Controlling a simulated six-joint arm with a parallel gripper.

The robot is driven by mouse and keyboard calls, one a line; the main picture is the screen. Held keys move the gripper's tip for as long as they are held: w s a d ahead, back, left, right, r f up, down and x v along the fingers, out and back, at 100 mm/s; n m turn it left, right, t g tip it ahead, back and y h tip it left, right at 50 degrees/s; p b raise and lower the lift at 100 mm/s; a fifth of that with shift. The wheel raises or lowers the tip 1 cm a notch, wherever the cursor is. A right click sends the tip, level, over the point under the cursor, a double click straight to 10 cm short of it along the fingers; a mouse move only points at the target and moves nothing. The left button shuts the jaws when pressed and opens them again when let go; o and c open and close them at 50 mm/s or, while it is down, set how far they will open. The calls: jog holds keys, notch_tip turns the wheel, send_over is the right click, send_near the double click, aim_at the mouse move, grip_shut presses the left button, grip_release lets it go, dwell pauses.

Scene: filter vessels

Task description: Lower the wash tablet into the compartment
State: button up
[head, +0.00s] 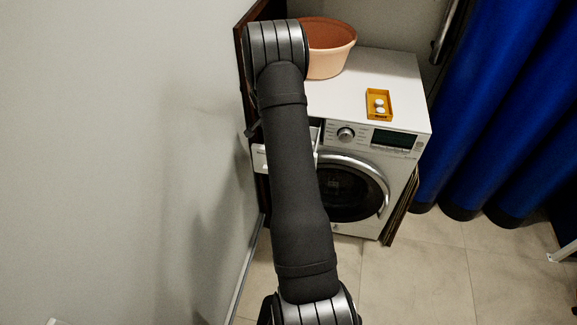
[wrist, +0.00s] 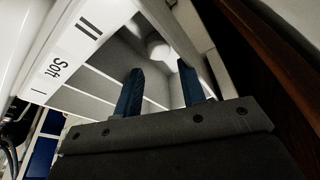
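In the wrist view my gripper (wrist: 158,67) has its two blue fingers apart, with a clear gap between them. They reach into the washing machine's opened detergent drawer (wrist: 62,92), labelled II, Soft and I. A pale rounded shape, seemingly the wash tablet (wrist: 160,47), shows just past the fingertips in the grey compartment by the II mark. It looks apart from both fingers, though the view there is dim. In the head view the drawer front (head: 260,158) sticks out at the machine's left, and my arm hides the gripper and most of the drawer.
The white washing machine (head: 405,85) carries a yellow box (head: 371,115) with white tablets (head: 380,107) and a terracotta tub (head: 330,55). A dark wood panel (wrist: 285,75) runs close to the drawer's right in the wrist view. A blue curtain (head: 500,110) hangs at the right.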

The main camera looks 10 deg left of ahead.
jog(key=v, duration=1.7)
jog(key=shift+r, duration=0.25)
jog(key=x, duration=1.3)
jog(key=shift+f, duration=0.35)
